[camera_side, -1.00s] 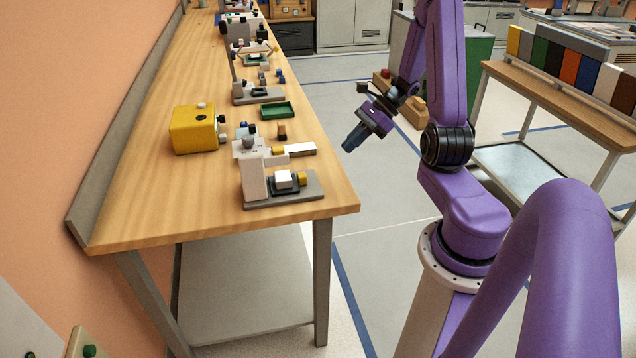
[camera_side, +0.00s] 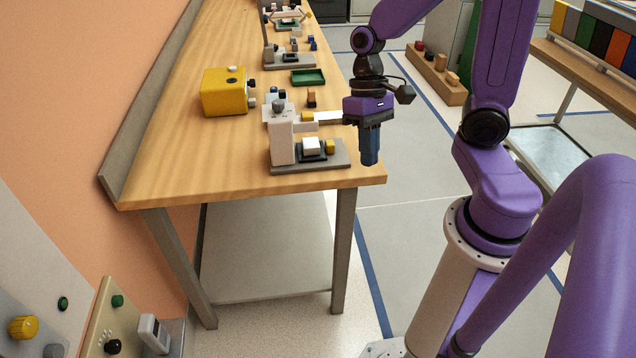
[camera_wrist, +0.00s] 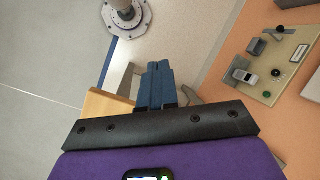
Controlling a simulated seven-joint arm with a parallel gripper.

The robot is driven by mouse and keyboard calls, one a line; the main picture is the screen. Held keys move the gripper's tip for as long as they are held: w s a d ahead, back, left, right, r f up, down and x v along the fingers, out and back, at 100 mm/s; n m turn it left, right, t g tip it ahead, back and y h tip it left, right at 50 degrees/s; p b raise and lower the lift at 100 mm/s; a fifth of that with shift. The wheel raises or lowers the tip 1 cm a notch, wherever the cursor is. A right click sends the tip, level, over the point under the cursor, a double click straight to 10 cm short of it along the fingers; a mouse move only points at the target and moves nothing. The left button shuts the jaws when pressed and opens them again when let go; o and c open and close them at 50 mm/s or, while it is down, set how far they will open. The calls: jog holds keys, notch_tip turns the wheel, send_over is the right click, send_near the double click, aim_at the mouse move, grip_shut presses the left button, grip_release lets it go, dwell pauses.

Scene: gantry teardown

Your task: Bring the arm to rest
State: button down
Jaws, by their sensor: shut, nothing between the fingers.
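My purple arm's gripper (camera_side: 370,160) points straight down in the side view, just off the right edge of the wooden bench (camera_side: 225,165). Its blue fingers are together with nothing between them. In the wrist view the closed fingers (camera_wrist: 155,75) point toward the floor. The gripper appears apart from the bench and the devices on it, though its depth is hard to judge.
On the bench are a yellow box (camera_side: 222,95), a grey-white device on a base (camera_side: 283,140), a green tray (camera_side: 309,77) and small parts. A wall panel (camera_wrist: 268,70) shows right in the wrist view. A shelf cart (camera_side: 590,80) stands right; open floor lies between.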

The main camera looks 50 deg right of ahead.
jog(key=s+a+r+n+t+h, duration=0.2)
jog(key=s+n, duration=0.7)
jog(key=n, duration=0.5)
jog(key=shift+a+r+t+h, duration=0.3)
jog(key=shift+a+r+t, duration=0.35)
jog(key=shift+a, duration=0.55)
